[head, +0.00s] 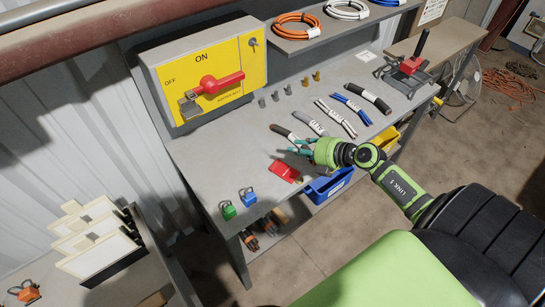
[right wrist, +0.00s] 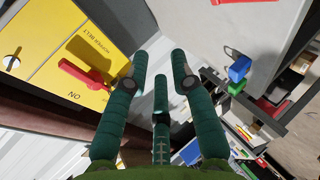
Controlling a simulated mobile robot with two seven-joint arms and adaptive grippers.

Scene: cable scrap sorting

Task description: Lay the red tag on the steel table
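The red tag (head: 285,171) lies on the steel table (head: 218,160), near its front edge. A sliver of red, probably the tag, shows at the top edge of the right wrist view (right wrist: 235,2). My right gripper (head: 302,147) is over the table just behind and right of the tag, apart from it as far as I can tell. In the right wrist view its teal fingers (right wrist: 160,75) are spread with nothing between them. My left gripper is not in view.
Green (head: 228,210) and blue (head: 248,197) padlocks are at the front left edge. A blue bin (head: 328,187) hangs below the front edge. Several cable pieces lie behind my gripper. A yellow switch box (head: 208,75) stands at the back left.

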